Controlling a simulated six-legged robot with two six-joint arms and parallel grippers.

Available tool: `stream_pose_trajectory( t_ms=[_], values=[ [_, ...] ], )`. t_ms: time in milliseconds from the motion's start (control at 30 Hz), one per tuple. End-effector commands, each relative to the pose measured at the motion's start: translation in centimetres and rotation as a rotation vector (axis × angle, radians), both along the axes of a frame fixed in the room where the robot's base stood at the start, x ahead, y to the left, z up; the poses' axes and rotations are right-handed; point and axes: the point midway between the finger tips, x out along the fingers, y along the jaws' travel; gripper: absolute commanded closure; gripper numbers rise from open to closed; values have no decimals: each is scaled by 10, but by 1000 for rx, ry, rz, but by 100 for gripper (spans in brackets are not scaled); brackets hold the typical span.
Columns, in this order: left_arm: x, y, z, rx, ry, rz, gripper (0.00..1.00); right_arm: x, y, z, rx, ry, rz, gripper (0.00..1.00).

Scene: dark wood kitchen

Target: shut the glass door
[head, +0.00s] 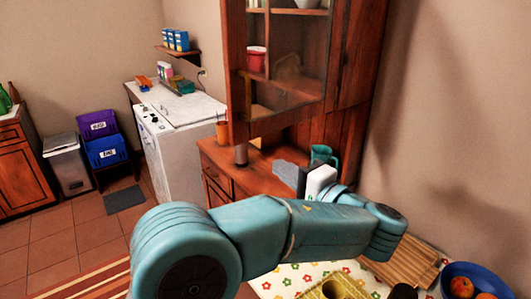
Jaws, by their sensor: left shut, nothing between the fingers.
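The glass door (290,97) is on the upper part of the dark wood cabinet (357,60). Shelves with a red container (256,59) and a pale bowl (306,3) show through or behind its pane. I cannot tell how far the door stands from the cabinet. My left arm crosses the lower middle of the view and bends back at the right. My left gripper (304,179) is shut and empty, below the door and in front of the cabinet's counter. It is apart from the door in the picture. My right gripper is not in view.
A teal mug (322,155) and a grey cloth (287,173) are on the cabinet counter close to my left gripper. A flowered tablecloth (283,279), a wooden tray (408,266) and a blue fruit bowl (499,276) are in front. A white appliance (183,160) stands left of the cabinet.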

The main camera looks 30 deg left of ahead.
Motion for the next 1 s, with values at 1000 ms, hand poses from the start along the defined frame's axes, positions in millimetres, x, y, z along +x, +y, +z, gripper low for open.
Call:
stream_pose_trajectory(
  t_ms=[1000],
  values=[
    [50, 128, -2, -2, 4, -2, 100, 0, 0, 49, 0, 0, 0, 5]
  ],
)
